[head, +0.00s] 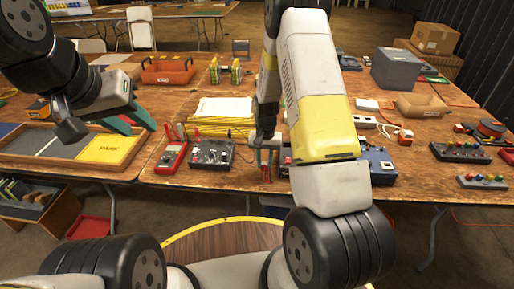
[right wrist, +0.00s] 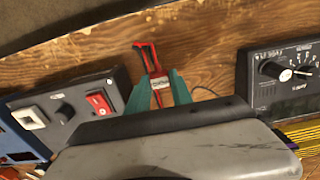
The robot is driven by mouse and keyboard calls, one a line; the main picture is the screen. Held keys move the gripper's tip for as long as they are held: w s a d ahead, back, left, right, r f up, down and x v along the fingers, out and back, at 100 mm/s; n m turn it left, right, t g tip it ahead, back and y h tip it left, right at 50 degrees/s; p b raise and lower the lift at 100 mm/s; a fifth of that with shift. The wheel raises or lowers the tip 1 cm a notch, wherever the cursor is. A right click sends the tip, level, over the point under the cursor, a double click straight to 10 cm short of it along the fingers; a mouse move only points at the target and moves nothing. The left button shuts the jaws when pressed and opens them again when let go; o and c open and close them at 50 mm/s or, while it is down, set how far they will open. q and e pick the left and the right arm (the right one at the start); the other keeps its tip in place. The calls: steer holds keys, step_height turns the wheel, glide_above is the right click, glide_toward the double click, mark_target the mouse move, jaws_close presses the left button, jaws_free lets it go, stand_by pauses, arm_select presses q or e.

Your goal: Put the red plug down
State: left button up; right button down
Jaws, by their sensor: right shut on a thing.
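The red plug (right wrist: 147,57) shows in the right wrist view between the teal fingertips of my right gripper (right wrist: 158,92), which is shut on it. Its red forked end points toward the table's front edge. In the head view the red plug (head: 267,174) hangs below my right gripper (head: 267,157), near the front edge of the wooden table (head: 150,178). I cannot tell whether the plug touches the wood. My left gripper (head: 128,124) is open and empty, above the tray at the left.
A knobbed meter box (head: 211,153) and a red multimeter (head: 171,157) stand left of the plug. A switch box (right wrist: 75,108) stands on its other side, near a blue box (head: 379,168). Bare wood shows around the plug. A shallow tray (head: 60,158) lies at left.

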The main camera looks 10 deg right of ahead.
steer(key=shift+f, duration=0.4)
steer(key=shift+f, duration=0.15)
steer(key=c, duration=1.1)
jaws_free()
steer(key=shift+c, duration=0.2)
